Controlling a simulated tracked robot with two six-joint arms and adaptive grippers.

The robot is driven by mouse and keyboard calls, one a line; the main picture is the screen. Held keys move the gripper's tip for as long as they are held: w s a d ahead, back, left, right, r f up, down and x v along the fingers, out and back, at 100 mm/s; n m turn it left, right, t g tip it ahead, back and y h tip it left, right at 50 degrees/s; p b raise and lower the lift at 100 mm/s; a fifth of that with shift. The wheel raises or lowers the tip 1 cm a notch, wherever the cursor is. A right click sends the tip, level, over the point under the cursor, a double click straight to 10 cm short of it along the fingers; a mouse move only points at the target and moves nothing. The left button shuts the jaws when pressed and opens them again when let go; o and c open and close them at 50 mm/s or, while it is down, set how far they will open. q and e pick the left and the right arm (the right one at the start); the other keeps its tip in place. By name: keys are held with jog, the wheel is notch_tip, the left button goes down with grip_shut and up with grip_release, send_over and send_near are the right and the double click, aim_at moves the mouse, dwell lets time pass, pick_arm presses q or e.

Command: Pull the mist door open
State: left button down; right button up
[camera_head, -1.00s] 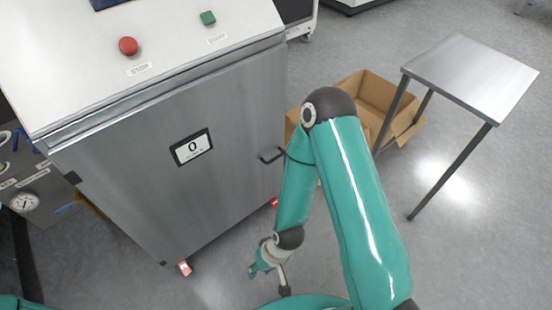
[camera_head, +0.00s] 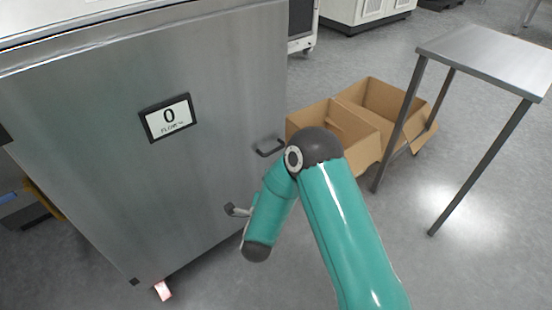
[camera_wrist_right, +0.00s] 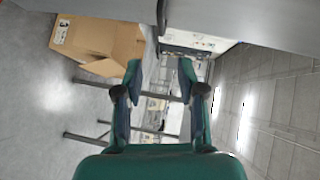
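The mist door (camera_head: 90,130) is the brushed steel front of the cabinet, and it looks shut. Its dark bar handle (camera_head: 268,148) is at the door's right edge, just left of my right arm's elbow. My right gripper (camera_head: 232,210) is below and left of the handle, in front of the lower door and apart from the handle. The head view shows it partly hidden behind the wrist. In the right wrist view its two fingers (camera_wrist_right: 161,76) are spread with nothing between them. The handle cannot be made out there. My left gripper is in neither view.
Open cardboard boxes (camera_head: 345,130) lie on the floor right of the cabinet. A steel table (camera_head: 490,62) stands farther right. A display reading 0 (camera_head: 168,117) is on the door. Grey floor is clear in front and right of the table.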

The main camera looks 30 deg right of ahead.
jog(key=b+x, duration=0.1)
jog(key=x, duration=1.5)
jog(key=shift+w+d+b, duration=0.2)
jog(key=shift+b, duration=0.15)
grip_shut()
